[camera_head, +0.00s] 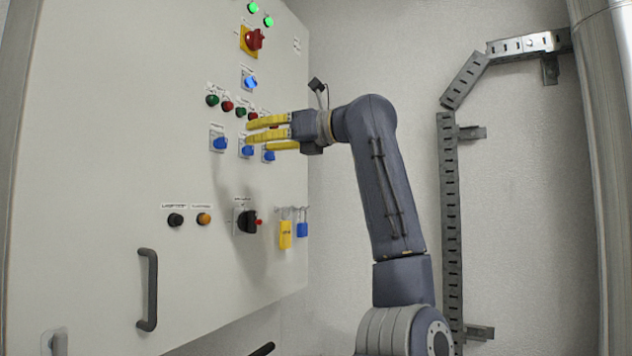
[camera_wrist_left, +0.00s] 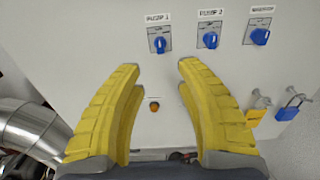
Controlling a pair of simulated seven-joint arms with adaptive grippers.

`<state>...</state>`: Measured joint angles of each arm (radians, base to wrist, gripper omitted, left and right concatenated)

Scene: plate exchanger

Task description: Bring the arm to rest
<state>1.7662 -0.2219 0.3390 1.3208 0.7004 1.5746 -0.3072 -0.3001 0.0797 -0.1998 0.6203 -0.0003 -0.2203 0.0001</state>
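My left gripper (camera_head: 256,133) has yellow fingers and is in front of the control panel (camera_head: 110,120), pointing at it near a row of blue switches. In the left wrist view its fingers (camera_wrist_left: 158,66) are spread apart with nothing between them. The blue switches labelled Pump 1 (camera_wrist_left: 159,44) and Pump 2 (camera_wrist_left: 210,40) and a third blue switch (camera_wrist_left: 260,36) show beyond the fingertips. Whether the fingers touch the panel is unclear in the head view. My right gripper is in neither view.
A black rotary switch (camera_head: 246,221), a yellow padlock (camera_head: 285,234) and a blue padlock (camera_head: 302,229) are below the gripper. A red rotary switch (camera_head: 254,40) is above. A dark handle (camera_head: 148,290) sticks out lower left. A metal cable tray (camera_head: 451,230) runs along the wall at right.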

